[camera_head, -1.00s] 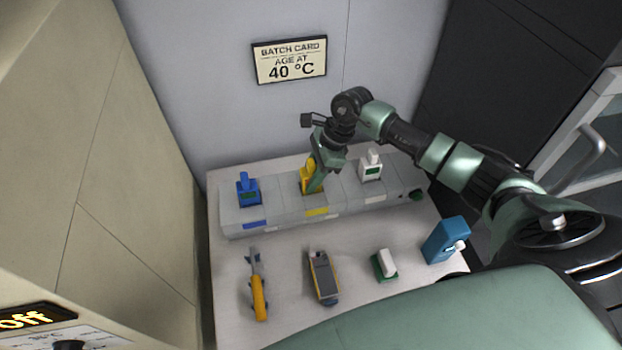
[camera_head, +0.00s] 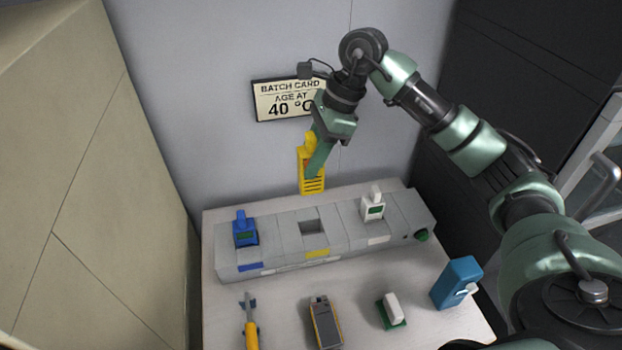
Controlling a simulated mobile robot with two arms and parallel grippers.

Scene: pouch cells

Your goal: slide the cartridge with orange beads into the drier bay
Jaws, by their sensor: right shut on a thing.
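My right gripper (camera_head: 317,160) is shut on a yellow cartridge (camera_head: 313,185) and holds it upright, clear above the grey rack (camera_head: 345,238). The cartridge has dark slots low on its face. A small orange patch shows beside the finger, which hides part of the cartridge. An empty square opening (camera_head: 312,228) shows in the rack below it, above a yellow label. I cannot tell which thing is the drier bay. My left gripper is not in view.
On the white table (camera_head: 285,300) in front lie a yellow-handled tool (camera_head: 251,335), a grey-and-yellow handheld device (camera_head: 325,325), a white block on a green base (camera_head: 393,309) and a blue dispenser-like box (camera_head: 457,282). A batch card (camera_head: 287,100) hangs on the wall behind.

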